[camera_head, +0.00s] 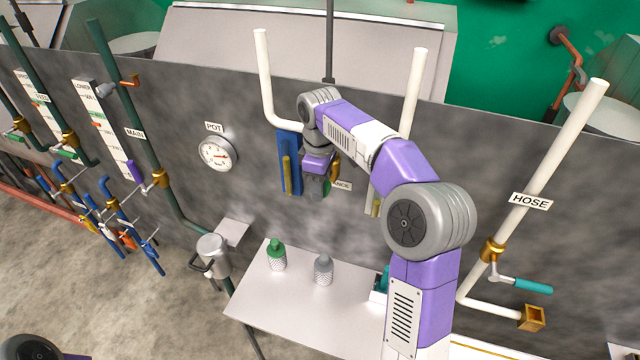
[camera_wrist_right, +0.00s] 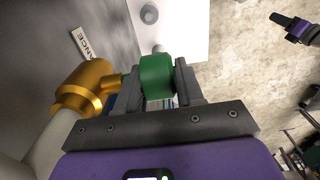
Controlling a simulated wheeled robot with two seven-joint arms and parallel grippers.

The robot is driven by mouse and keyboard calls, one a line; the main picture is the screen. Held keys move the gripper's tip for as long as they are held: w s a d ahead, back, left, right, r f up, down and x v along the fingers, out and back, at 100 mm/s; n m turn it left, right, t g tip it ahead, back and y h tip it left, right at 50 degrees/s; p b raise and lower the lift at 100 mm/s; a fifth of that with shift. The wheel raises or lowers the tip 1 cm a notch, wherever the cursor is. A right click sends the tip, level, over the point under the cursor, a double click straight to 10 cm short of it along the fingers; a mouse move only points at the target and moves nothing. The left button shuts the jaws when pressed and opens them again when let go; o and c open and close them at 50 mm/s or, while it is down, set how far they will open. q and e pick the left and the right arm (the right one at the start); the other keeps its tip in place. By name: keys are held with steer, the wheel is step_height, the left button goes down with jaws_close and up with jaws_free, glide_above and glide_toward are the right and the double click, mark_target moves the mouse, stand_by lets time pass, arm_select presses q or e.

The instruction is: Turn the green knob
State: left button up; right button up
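A green knob (camera_wrist_right: 157,78) sits between the two grey fingers of my right gripper (camera_wrist_right: 160,84) in the right wrist view. The fingers lie close against both sides of it, and I see no clear gap. A brass valve body (camera_wrist_right: 85,88) is just left of the knob, on a pale pipe. In the head view my right gripper (camera_head: 316,186) is at the wall below the left white pipe, by a label ending in "ANCE" (camera_head: 341,185).
A white table (camera_head: 300,308) below holds a green-topped jar (camera_head: 276,256) and a grey-topped jar (camera_head: 323,270). A round gauge (camera_head: 218,153) is on the wall left of my arm. A teal-handled HOSE valve (camera_head: 520,284) is at right. Several valves crowd the left.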

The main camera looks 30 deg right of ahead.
steer(key=c, duration=0.3)
steer(key=shift+d, duration=0.1)
steer(key=shift+s+d+f+t+y+b, duration=0.1)
steer(key=shift+t+y+b, duration=0.45)
steer(key=shift+b, duration=0.5)
steer(key=t+y+b, duration=0.2)
steer(key=b, duration=0.2)
steer(key=t+y+b, duration=0.1)
steer(key=t+b, duration=0.1)
steer(key=b, duration=0.3)
steer(key=shift+s+d+f+t+y, duration=0.15)
steer(key=shift+s+f+t+y, duration=0.1)
steer(key=shift+y, duration=0.1)
steer(key=shift+r+t+y+b, duration=0.2)
steer(key=shift+t+y+b, duration=0.25)
steer(key=shift+b, duration=0.75)
steer(key=o, duration=1)
steer(key=shift+c, duration=0.2)
